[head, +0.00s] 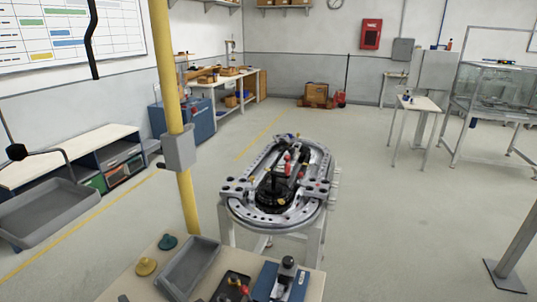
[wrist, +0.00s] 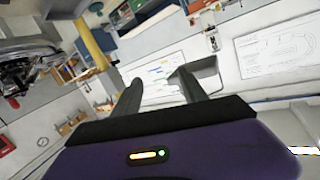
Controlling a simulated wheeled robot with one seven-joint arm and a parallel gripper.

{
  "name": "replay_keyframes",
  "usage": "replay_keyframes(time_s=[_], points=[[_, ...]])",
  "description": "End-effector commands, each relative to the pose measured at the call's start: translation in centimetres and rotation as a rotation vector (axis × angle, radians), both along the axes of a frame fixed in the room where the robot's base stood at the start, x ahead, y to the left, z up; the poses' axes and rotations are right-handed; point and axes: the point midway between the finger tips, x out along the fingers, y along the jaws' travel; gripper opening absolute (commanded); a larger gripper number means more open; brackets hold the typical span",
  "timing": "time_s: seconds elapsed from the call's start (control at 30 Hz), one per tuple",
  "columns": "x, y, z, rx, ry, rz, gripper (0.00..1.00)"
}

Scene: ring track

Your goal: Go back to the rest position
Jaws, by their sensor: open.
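My gripper (wrist: 158,82) shows in the wrist view with its two dark fingers apart and nothing between them. Behind the fingers are the wall and a whiteboard, tilted in the picture. My gripper does not show clearly in the head view. The oval ring track (head: 235,209) stands on a light frame in the middle of the head view, with black and red parts inside it. Part of a metal and black assembly, seemingly the track, also shows at the upper left of the wrist view (wrist: 28,48).
A yellow pole (head: 172,90) rises left of the track. A table (head: 140,282) in front holds a grey tray (head: 190,268), knobs and a blue block. A grey bin (head: 45,212) stands at the left. A small white table (head: 420,103) stands at the right. Open floor surrounds the track.

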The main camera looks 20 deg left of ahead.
Motion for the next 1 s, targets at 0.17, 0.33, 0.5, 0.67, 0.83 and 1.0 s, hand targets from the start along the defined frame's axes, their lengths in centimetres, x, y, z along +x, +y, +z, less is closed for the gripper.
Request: replay_keyframes(time_s=[0.17, 0.33, 0.5, 0.67, 0.83, 1.0], points=[[1.5, -7.2, -0.3, 0.174, -0.005, -0.218, 0.51], [1.6, -15.2, -1.5, 0.265, -0.035, -0.425, 0.51], [0.0, -23.4, -3.3, 0.289, -0.077, -0.616, 0.51], [-3.1, -30.5, -4.9, 0.257, -0.120, -0.771, 0.51], [-7.5, -36.9, -6.2, 0.178, -0.157, -0.899, 0.51], [-12.4, -42.0, -7.4, 0.056, -0.169, -0.983, 0.51]])
